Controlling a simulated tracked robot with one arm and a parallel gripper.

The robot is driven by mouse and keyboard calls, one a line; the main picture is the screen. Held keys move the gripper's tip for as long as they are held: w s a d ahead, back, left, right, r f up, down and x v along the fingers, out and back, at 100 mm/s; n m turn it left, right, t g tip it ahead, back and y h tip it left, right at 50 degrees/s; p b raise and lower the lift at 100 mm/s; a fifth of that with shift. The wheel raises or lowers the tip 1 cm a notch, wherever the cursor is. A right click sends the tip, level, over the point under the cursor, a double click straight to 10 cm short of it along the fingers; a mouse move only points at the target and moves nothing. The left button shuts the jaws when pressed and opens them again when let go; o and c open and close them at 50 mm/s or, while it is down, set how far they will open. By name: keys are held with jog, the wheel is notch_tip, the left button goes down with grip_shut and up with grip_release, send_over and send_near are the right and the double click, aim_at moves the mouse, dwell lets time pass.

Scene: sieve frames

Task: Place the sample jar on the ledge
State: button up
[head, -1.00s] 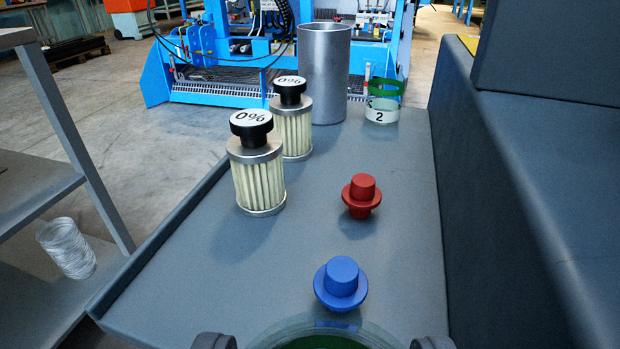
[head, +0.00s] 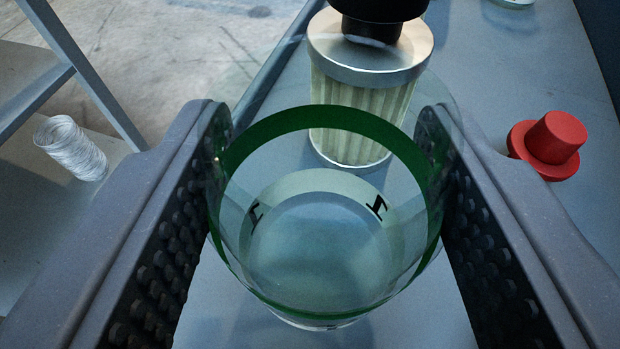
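The sample jar (head: 325,300) is a clear glass cylinder with a green band near its rim and dark marks lower down. It is in the middle of the head view, seen from above into its open top. My gripper (head: 325,200) has one dark, studded finger on each side of the jar, and both appear to press on its wall. The grey surface (head: 500,70) below and beyond could be the ledge. Whether the jar's base touches that surface cannot be told.
A pleated filter cylinder (head: 360,100) with a black knob stands just beyond the jar. A red knob-shaped piece (head: 550,145) is on the grey surface at right. A coil of wire (head: 70,147) lies on a lower shelf at left. Bare floor shows at upper left.

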jog(key=shift+d+f+b, duration=0.3)
jog(key=shift+d+f, duration=0.5)
jog(key=shift+f, duration=0.15)
jog(key=shift+s+d+r, duration=0.1)
jog(key=shift+d, duration=0.05)
jog(key=o, duration=1)
